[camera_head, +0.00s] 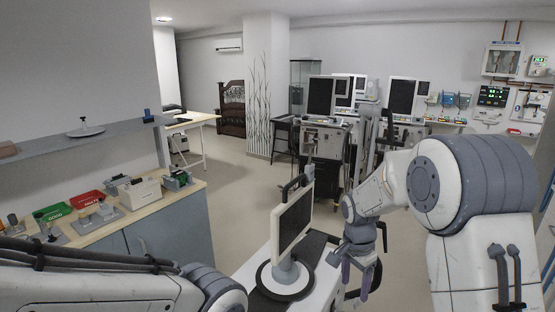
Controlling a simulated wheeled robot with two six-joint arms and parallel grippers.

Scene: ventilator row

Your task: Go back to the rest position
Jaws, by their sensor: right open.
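My right gripper (362,275) hangs from the right arm, pointing down, at the lower middle right. Its fingers are apart, and I see nothing between them. It is just right of a white screen on a round dark base (285,279). My left arm lies along the bottom left, its forearm crossing toward the middle. The left gripper is outside the picture.
A wooden-topped counter (150,208) at the left bears a green tray (52,212), a red tray (87,199) and small devices. A grey shelf (75,138) is above it. Ventilator machines (325,140) stand at the back. Open floor (235,190) lies between.

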